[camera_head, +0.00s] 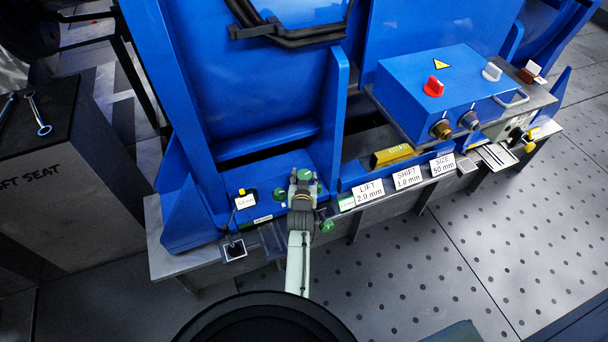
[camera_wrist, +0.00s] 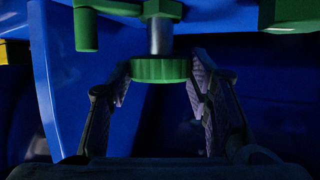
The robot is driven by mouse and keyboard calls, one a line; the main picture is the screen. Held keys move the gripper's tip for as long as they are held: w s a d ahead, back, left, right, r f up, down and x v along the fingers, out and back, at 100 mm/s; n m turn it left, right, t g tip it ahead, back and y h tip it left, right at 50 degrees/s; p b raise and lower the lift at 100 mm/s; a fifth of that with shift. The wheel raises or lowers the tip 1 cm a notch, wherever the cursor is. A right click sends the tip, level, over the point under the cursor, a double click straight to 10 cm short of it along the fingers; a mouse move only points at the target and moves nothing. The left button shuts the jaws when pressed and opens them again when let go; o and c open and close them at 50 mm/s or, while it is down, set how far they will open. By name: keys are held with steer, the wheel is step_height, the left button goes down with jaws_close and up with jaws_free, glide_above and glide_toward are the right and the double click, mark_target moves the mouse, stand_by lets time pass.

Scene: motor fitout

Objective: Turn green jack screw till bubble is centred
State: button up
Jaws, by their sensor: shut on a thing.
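The green jack screw (camera_wrist: 161,70) shows in the wrist view as a ridged green knob under a grey metal shaft. My gripper (camera_wrist: 160,88) has one finger on each side of this knob and is shut on it. In the head view my gripper (camera_head: 303,184) is at the foot of the blue motor frame, with green parts (camera_head: 306,174) around its tips; it hides much of the screw there. A yellow level (camera_head: 393,156) lies on the frame to the right. Its bubble is too small to make out.
White cards reading LIFT 2.0 mm (camera_head: 369,192), SHIFT 1.0 mm (camera_head: 407,178) and SIZE 50 mm (camera_head: 443,165) stand along the front edge. A blue control box (camera_head: 435,85) with a red knob sits behind them. Another green knob (camera_head: 327,226) is beside my wrist. The perforated floor is clear.

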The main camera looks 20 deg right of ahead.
steer(key=shift+a, duration=0.1)
steer(key=o, duration=1.1)
steer(key=shift+o, duration=0.2)
steer(key=v, duration=0.7)
steer(key=shift+s, duration=0.25)
